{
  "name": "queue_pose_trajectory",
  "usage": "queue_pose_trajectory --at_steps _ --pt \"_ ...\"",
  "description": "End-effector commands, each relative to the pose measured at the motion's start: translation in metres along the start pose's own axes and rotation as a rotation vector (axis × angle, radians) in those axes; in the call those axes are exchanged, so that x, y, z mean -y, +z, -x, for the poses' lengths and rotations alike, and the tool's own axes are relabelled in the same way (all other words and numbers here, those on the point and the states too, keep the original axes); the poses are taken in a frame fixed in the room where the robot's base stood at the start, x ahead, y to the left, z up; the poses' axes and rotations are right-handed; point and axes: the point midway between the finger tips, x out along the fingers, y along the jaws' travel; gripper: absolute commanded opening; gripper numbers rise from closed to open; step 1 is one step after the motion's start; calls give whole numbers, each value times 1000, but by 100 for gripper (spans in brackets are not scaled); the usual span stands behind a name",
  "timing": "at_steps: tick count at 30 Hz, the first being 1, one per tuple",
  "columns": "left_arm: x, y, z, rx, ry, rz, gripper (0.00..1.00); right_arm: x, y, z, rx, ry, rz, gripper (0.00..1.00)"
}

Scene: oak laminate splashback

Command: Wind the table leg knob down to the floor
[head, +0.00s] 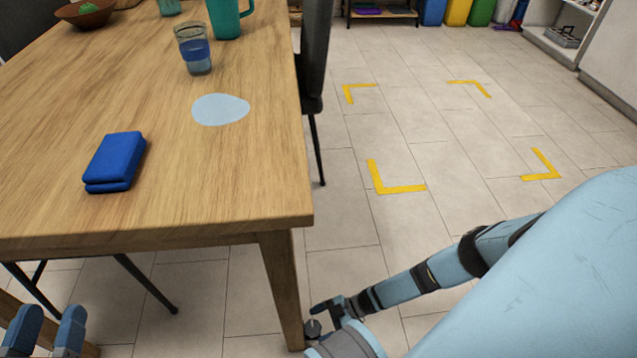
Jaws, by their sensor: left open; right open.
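The wooden table (240,185) fills the left half of the head view. Its near right leg (280,285) runs down to the tiled floor. A small dark grey knob (313,327) shows beside the foot of this leg. My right gripper (322,318) is low down at the knob, with a dark finger above it; the gripper is open. My own wrist partly covers this spot, so contact and the gap under the knob cannot be told. My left gripper (46,330) is open and empty at the lower left, in front of the table's near edge.
On the table are a blue folded cloth (115,160), a pale spill (220,109), a glass (194,48), a teal mug (226,15) and a bowl (84,14). A dark chair (314,50) stands at the table's right side. Floor inside the yellow corner marks (395,189) is clear.

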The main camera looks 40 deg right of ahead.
Motion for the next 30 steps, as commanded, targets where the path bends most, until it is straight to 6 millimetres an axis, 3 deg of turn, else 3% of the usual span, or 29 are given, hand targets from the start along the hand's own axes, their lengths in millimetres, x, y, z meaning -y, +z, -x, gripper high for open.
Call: queue_pose_trajectory --at_steps 12,19,30 --pt "2 -2 0 -15 2 -27 43 0 0 -10 1 0 0 80" --pt "2 -2 0 -13 3 -28 43 0 0 -9 1 0 0 30" --pt "1 -6 -1 -10 1 -8 43 3 -1 -9 0 58 -27 30"
